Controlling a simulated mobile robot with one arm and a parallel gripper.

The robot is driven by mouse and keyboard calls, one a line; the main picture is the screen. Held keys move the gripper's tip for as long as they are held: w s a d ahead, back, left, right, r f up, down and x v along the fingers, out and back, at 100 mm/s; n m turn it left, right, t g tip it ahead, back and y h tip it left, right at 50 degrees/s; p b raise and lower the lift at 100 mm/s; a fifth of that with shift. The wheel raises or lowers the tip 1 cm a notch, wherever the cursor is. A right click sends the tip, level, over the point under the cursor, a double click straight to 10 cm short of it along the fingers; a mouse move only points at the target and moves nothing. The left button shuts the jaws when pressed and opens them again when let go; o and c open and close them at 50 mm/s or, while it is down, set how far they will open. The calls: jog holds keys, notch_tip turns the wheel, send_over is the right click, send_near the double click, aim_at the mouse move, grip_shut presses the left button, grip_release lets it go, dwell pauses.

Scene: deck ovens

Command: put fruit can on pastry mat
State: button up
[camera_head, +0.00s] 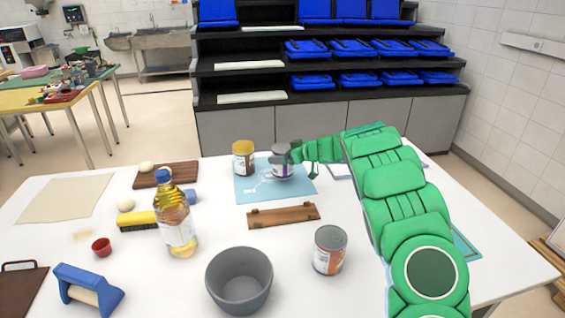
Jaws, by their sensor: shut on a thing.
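My green gripper (292,154) is shut on a small can (281,164) with a grey top and a pale label. The can is upright at the right part of a light blue mat (258,191) with white markings, which looks like the pastry mat. I cannot tell whether its base touches the mat. The gripper reaches it from the right and partly hides it. A second, larger metal can (330,251) with an orange and white label stands upright on the front table. The labels are too small to read.
A yellow-lidded jar (243,157) stands on the mat's back left. A wooden piece (284,215) lies before it. An oil bottle (176,218), grey bowl (239,280) and dark board (167,175) occupy the table (205,290). A beige sheet (66,198) lies left.

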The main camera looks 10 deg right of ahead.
jog(key=shift+f, duration=1.5)
jog(key=shift+f, duration=0.15)
jog(key=o, duration=1.2)
jog(key=shift+o, duration=0.2)
jog(key=v, duration=1.2)
